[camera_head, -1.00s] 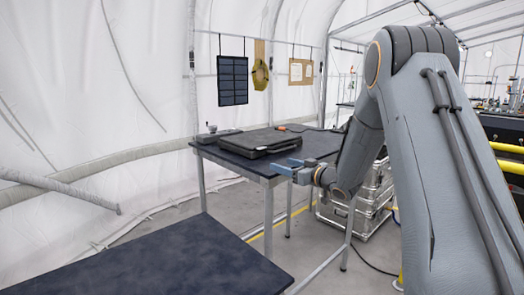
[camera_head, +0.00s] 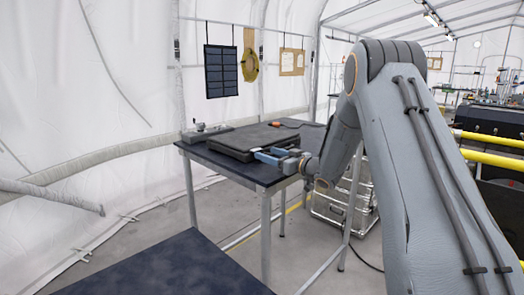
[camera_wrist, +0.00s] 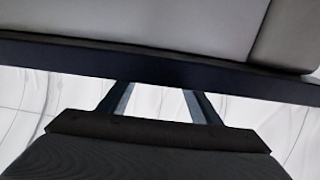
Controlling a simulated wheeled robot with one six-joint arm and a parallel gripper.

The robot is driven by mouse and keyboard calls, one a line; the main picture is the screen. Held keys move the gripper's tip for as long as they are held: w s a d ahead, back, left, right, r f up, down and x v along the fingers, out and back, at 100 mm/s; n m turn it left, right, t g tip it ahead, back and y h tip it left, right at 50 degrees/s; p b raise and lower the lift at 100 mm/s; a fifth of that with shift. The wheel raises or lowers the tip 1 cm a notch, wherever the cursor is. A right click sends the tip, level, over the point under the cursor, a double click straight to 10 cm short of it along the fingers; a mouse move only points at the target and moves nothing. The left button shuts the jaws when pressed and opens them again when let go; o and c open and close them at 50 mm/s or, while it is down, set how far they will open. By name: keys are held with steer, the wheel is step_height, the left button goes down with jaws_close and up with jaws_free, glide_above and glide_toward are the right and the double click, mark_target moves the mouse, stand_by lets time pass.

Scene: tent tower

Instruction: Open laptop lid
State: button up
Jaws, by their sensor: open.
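The closed dark laptop (camera_head: 243,138) lies flat on the dark-topped table (camera_head: 226,165) in the head view. My gripper (camera_head: 267,156) is at the laptop's near right edge, with its blue fingers apart and pointing left. In the wrist view the laptop (camera_wrist: 140,158) fills the lower middle, its edge facing the fingers. Both fingers show, spread apart and empty between them, and their far ends pass out of sight at the laptop's edge. I cannot tell whether they touch it.
A small grey device (camera_head: 205,132) stands beside the laptop at the table's far left. A small orange item (camera_head: 275,124) lies behind it. Another dark table (camera_head: 165,268) is in the foreground. Metal cases (camera_head: 342,197) stand on the floor to the right.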

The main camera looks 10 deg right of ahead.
mark_target(258, 150)
steer(key=shift+p+x, duration=0.45)
steer(key=shift+x, duration=1.75)
steer(key=shift+s+a, duration=0.1)
steer(key=shift+c, duration=0.5)
